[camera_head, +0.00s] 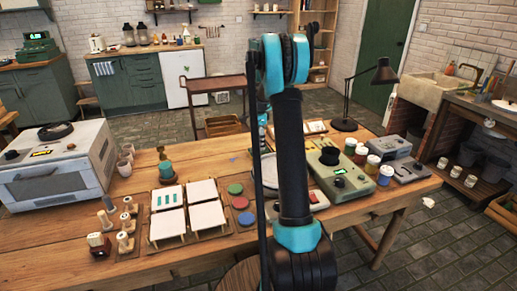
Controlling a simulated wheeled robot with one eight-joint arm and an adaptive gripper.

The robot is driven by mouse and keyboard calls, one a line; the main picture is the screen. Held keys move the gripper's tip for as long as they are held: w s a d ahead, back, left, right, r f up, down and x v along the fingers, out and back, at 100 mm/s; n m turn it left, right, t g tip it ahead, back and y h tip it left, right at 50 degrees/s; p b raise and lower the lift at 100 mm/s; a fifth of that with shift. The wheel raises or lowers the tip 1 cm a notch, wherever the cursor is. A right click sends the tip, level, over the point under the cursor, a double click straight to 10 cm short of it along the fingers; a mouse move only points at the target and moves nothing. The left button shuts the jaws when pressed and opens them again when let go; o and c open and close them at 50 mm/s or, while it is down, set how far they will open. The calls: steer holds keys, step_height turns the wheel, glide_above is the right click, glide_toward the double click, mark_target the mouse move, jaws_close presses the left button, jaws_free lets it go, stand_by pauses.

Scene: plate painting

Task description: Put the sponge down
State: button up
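I cannot make out a sponge anywhere in the head view. My black and teal arm rises through the middle of the picture, over the wooden worktable (110,222). My gripper's fingers do not show; the arm links hide that area, so I cannot see whether it holds anything. A round plate (269,174) lies on the table, partly hidden behind the arm. White square tiles (207,215) lie on boards left of the arm, one with teal strips on it.
Red, green and blue round pads (239,203) lie beside the tiles. Wooden-handled stamps (125,241) and a white oven (58,168) stand at left. A green scale (340,178), paint jars (371,166) and a black lamp (345,122) stand at right. Bare wood shows along the front left.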

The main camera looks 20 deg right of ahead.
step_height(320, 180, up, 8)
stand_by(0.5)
